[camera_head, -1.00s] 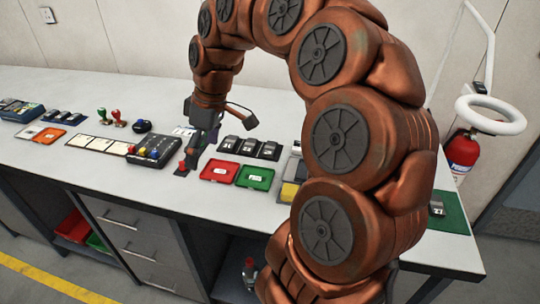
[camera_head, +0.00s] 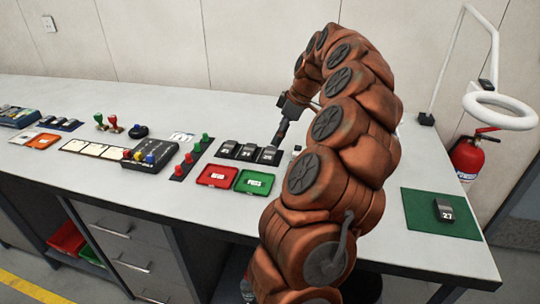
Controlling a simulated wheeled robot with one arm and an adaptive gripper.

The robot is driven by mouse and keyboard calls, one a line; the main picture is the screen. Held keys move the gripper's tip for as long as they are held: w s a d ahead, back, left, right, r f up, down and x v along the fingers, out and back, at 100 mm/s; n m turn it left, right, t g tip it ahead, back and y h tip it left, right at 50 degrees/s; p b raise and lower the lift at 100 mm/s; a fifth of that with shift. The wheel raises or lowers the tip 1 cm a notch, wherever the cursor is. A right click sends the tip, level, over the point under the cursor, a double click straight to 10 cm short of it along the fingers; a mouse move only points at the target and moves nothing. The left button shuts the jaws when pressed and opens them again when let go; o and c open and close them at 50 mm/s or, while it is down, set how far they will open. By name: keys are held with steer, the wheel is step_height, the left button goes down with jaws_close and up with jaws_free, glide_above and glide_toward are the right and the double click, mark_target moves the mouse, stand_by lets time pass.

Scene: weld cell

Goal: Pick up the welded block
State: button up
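A dark grey block marked 27 (camera_head: 444,210) sits on a green mat (camera_head: 420,221) at the right end of the bench. Three similar numbered grey blocks stand in a row on a dark tray (camera_head: 232,158) near the bench middle: a left one (camera_head: 228,149), a middle one (camera_head: 247,152) and a right one (camera_head: 268,156). The pictures do not show which block is the welded one. My gripper (camera_head: 279,138) points down just by the right block of the row. It is small and dark, so its fingers and any contact are unclear.
A red tray (camera_head: 217,183) and a green tray (camera_head: 250,190) lie in front of the row. A button strip (camera_head: 191,158) and a dark control box (camera_head: 150,165) are to the left. A white ring lamp (camera_head: 499,111) rises at the back right. My arm hides the bench middle right.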

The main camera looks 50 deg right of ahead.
mark_target(270, 152)
steer(key=shift+p+x, duration=0.55)
steer(key=shift+x, duration=2.7)
steer(key=shift+s, duration=0.15)
steer(key=c, duration=1.4)
steer(key=shift+c, duration=0.4)
steer(key=shift+r, duration=0.1)
